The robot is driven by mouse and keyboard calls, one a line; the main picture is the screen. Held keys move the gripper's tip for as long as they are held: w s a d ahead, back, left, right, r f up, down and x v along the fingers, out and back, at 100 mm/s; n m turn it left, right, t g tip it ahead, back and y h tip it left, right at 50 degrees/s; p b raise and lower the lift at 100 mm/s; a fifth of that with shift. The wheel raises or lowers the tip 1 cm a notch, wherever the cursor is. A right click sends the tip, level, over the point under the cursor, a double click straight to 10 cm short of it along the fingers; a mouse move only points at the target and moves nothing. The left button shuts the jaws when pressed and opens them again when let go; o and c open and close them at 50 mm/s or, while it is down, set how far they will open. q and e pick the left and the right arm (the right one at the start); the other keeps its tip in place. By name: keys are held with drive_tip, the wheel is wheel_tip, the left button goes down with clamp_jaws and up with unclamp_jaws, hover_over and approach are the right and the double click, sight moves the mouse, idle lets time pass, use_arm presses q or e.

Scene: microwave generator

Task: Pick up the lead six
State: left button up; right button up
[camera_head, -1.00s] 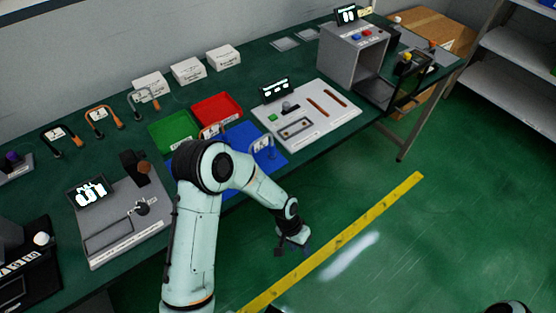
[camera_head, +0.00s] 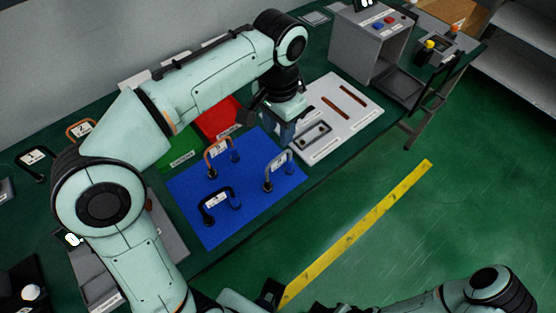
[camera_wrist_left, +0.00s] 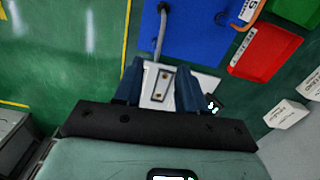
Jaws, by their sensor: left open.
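Three U-shaped leads stand on a blue mat (camera_head: 250,205): an orange one (camera_head: 220,150), a black one (camera_head: 218,203) and a grey one (camera_head: 281,172). Their labels are too small to read, so I cannot tell which is lead six. My left gripper (camera_head: 286,132) is open and empty, above the bench near the white panel, just beyond the grey lead. In the left wrist view its fingers (camera_wrist_left: 159,88) point toward the white panel, and the grey lead (camera_wrist_left: 160,32) is beyond the fingertips. The orange lead (camera_wrist_left: 250,14) is at upper right there. My right gripper does not show.
A red tray (camera_head: 217,119) and a green tray (camera_head: 182,152) adjoin the mat, partly behind my left arm. The white slotted panel (camera_head: 345,115) lies right of the gripper. A grey box (camera_head: 368,45) stands farther right. The floor in front is clear.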

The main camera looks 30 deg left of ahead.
sight(279, 156)
use_arm(q)
drive_tip(key=f, duration=0.2)
drive_tip(key=f+b, duration=0.1)
drive_tip(key=f, duration=0.4)
drive_tip(key=shift+s+d+b, duration=0.1)
drive_tip(key=shift+s+b, duration=0.15)
drive_tip(key=shift+b, duration=0.1)
drive_tip(key=shift+w+f+b, duration=0.15)
drive_tip(key=shift+f+b, duration=0.1)
drive_tip(key=shift+f, duration=1.35)
drive_tip(key=shift+w+f+b, duration=0.15)
drive_tip(key=shift+f+b, duration=0.1)
drive_tip(key=shift+f, duration=1.3)
drive_tip(key=shift+c, duration=0.3)
clamp_jaws()
